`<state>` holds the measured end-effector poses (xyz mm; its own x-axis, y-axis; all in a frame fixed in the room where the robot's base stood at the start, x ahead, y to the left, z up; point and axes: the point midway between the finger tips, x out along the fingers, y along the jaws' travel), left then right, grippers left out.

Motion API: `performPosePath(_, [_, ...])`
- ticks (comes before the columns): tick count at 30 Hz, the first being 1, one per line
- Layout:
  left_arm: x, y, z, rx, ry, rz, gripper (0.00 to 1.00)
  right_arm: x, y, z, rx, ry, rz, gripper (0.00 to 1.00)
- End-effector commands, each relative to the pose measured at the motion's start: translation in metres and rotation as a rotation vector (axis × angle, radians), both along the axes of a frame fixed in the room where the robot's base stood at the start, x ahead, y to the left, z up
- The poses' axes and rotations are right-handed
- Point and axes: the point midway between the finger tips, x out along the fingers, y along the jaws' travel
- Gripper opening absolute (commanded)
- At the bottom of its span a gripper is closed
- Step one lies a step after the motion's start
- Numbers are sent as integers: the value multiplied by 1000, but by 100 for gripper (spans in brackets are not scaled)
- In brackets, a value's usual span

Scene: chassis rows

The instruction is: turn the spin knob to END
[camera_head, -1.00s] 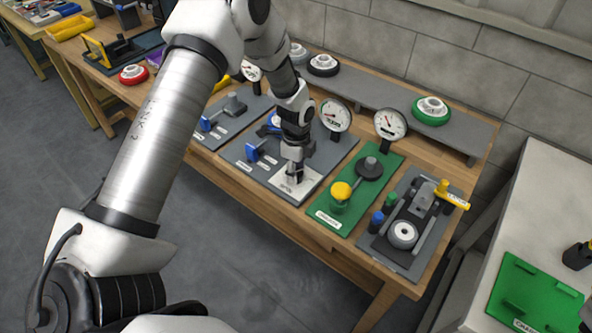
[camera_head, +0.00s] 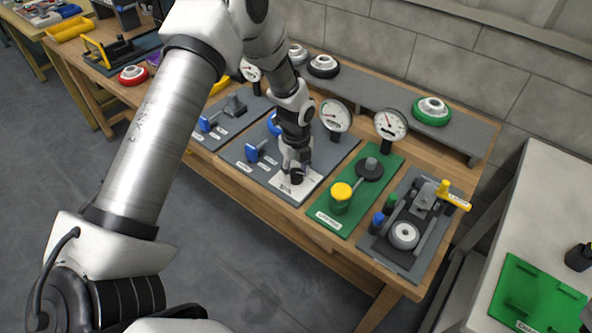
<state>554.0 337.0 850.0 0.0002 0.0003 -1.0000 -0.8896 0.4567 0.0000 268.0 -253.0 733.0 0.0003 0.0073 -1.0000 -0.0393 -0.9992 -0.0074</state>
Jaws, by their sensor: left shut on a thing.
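My left gripper (camera_head: 296,176) points down over a pale square dial plate (camera_head: 284,193) on a grey chassis board (camera_head: 318,173). It is shut on the spin knob, which is mostly hidden by the fingers and sits at the plate's middle. The marks on the plate are too small to read, so I cannot tell where the knob points or where END is. My right gripper does not show.
A blue lever (camera_head: 255,152) and a gauge (camera_head: 335,115) stand near the gripper on the same board. A green board (camera_head: 342,222) with a yellow knob (camera_head: 342,191) lies just right. A grey shelf (camera_head: 385,108) with wheels runs behind.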

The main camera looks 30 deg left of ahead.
Motion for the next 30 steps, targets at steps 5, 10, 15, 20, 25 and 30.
performPosePath(5, [-1, 0, -1, 0, 2, -8, 8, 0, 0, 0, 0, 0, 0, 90])
performPosePath(10, [-1, 0, -1, 0, 2, -7, 8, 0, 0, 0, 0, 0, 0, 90])
performPosePath(15, [-1, 0, -1, 0, 1, -7, 68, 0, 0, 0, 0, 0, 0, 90])
performPosePath(20, [0, 0, 0, 0, 1, -6, 68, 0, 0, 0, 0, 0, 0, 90])
performPosePath(25, [0, 0, 4, 0, 0, -6, 68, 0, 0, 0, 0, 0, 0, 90])
performPosePath(30, [1, 0, 33, 0, -3, -5, 68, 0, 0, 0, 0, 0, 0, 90])
